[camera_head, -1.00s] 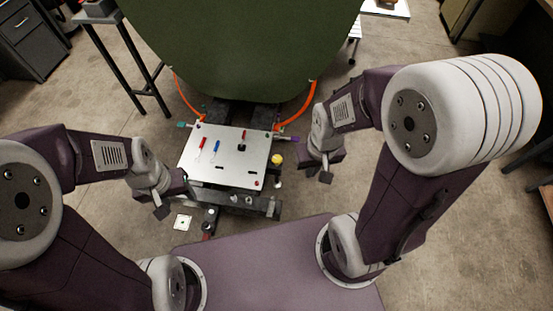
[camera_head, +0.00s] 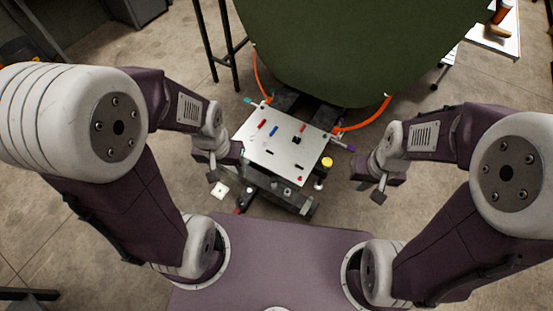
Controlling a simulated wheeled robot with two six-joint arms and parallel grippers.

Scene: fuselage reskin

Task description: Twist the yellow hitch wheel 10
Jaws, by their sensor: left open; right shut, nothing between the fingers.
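The yellow hitch wheel (camera_head: 327,162) is a small round yellow knob at the right edge of the pale metal panel (camera_head: 262,147). It stands clear of both grippers. The fingers look small and partly hidden by the wrists.
The panel carries red, blue and black handles. Beyond it hangs a large dark green body (camera_head: 350,45), with an orange hose (camera_head: 363,124) beside it. A purple-tipped rod (camera_head: 342,146) juts near the wheel. Open floor lies right.

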